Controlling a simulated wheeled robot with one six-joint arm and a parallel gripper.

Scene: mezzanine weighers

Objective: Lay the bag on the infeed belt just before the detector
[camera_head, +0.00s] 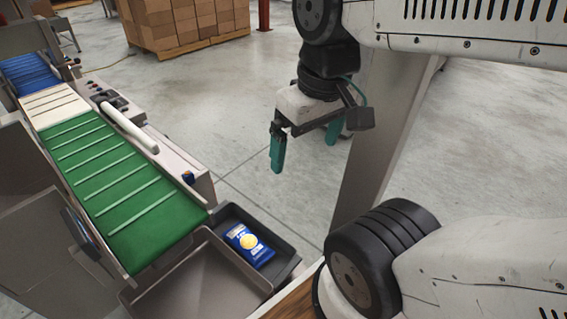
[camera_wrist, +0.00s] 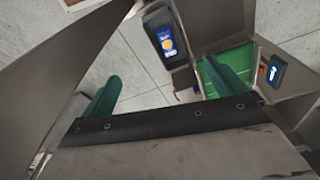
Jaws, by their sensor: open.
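The bag is a blue packet with a yellow round mark (camera_head: 248,244). It lies in a dark tray (camera_head: 289,269) at the lower middle of the head view, and it also shows in the wrist view (camera_wrist: 167,40). The conveyor runs along the left, with a green cleated belt (camera_head: 148,214) nearest, a white section (camera_head: 50,104) beyond it and a blue belt (camera_head: 28,72) at the far end. No detector can be clearly made out. My gripper (camera_head: 305,156) is open and empty, above the floor, well clear of the bag and belt.
A grey metal bin (camera_head: 205,278) stands beside the dark tray at the green belt's near end. A white roller-like bar (camera_head: 130,127) lies along the conveyor's right side. Stacked cartons (camera_head: 185,22) stand far back. The floor between is clear.

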